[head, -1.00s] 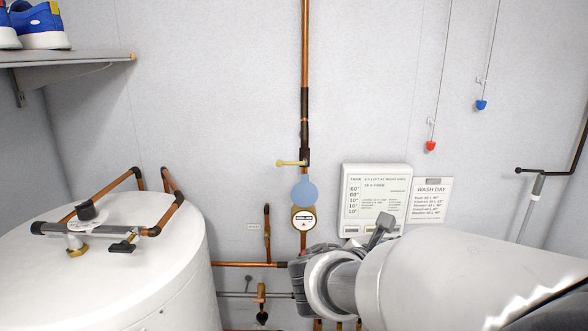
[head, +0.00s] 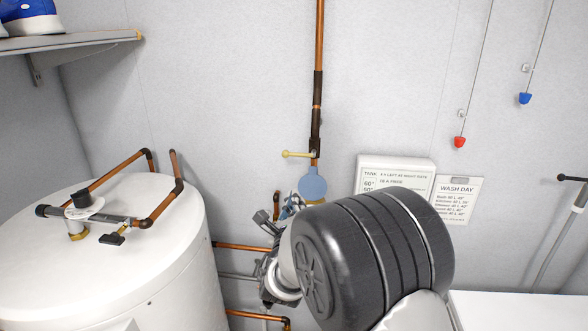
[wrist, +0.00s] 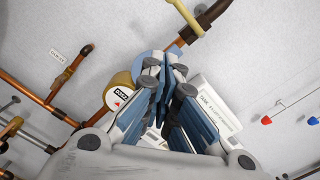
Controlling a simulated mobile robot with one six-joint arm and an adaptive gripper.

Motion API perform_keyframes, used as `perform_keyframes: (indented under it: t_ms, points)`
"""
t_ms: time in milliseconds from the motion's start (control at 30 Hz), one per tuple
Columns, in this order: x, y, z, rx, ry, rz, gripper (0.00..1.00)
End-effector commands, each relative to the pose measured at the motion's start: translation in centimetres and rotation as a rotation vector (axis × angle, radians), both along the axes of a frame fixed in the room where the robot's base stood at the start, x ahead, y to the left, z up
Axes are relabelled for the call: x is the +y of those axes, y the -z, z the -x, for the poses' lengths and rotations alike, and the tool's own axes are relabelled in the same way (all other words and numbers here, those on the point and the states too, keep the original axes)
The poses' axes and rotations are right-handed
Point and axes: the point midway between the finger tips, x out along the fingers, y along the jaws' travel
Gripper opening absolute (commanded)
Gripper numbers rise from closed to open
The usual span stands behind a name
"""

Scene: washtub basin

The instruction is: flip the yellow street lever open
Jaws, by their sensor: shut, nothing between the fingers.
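The yellow lever (head: 297,154) sticks out level to the left from the dark fitting on the vertical copper pipe (head: 318,60) in the head view. In the wrist view the lever (wrist: 186,16) shows at the top, beyond my fingertips. My gripper (wrist: 172,68) is shut and empty, its blue-grey fingers pointing up toward the pipe and apart from the lever. In the head view my gripper (head: 289,207) is below the lever, partly hidden by my arm. The blue round lid (head: 312,185) hangs just under the lever, above the brass meter (wrist: 118,92).
A white tank (head: 130,270) with copper pipes stands at the left. A white panel (head: 395,172) and a wash day sign (head: 457,199) are on the wall at the right. Red (head: 460,142) and blue (head: 525,98) pulls hang further right. The wall left of the lever is clear.

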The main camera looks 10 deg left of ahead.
Motion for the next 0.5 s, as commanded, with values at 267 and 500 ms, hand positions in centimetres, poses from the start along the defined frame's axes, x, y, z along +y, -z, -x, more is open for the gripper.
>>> perform_keyframes:
  t_ms: [267, 500]
  points:
    - [-0.1, 0.0, -1.8, -0.001, 0.003, -0.001, 0.0]
    - [-0.2, -0.2, -6.7, -0.001, 0.004, -0.002, 0.0]
